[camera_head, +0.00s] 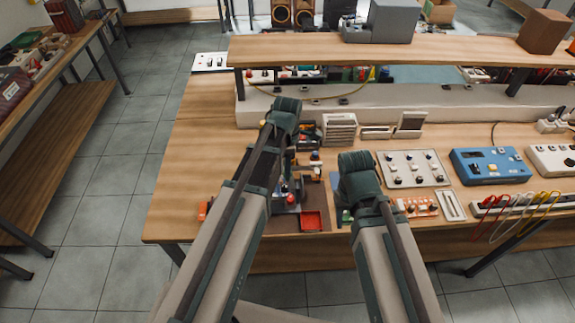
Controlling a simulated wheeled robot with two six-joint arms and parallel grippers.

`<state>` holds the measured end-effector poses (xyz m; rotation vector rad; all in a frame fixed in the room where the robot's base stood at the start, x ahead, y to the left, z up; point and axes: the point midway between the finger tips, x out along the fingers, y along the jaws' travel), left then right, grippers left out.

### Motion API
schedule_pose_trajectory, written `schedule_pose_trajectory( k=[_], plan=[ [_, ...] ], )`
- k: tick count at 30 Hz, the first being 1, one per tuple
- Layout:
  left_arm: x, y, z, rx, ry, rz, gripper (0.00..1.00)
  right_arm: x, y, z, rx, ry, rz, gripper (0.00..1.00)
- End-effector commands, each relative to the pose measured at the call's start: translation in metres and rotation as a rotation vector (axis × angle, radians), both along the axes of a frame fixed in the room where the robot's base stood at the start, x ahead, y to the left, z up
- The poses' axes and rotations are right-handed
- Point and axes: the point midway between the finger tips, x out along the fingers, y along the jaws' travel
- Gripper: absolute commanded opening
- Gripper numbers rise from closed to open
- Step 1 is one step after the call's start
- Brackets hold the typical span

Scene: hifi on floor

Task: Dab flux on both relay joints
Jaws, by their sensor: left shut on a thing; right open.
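My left gripper (291,158) hangs below its dark green wrist over a dark work mat (322,195) on the bench. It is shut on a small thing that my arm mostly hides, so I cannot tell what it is. My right gripper (345,212) is open, low beside the mat's right edge, and mostly hidden by its wrist. Small parts with red, white and orange bits stand on the mat near the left gripper. The relay joints and the flux cannot be made out at this size.
A red tray (311,221) sits at the mat's front. A white switch panel (412,168), a blue instrument box (488,165) and colored leads (520,205) lie to the right. A raised wooden shelf (420,53) spans the back. Bare bench (195,150) is free at the left.

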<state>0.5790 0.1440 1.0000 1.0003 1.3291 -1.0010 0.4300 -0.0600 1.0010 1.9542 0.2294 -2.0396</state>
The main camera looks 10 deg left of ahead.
Motion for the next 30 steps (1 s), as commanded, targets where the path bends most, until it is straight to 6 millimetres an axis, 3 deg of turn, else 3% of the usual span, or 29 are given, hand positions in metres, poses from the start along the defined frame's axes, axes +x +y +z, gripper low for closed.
schedule_pose_trajectory(
  k=[30],
  plan=[
    [0.0000, 0.0000, -0.0077, 0.000, 0.000, 0.000, 0.00, 0.0000, -0.0001, -0.0077, 0.000, 0.000, 0.000, 0.50]
  ],
)
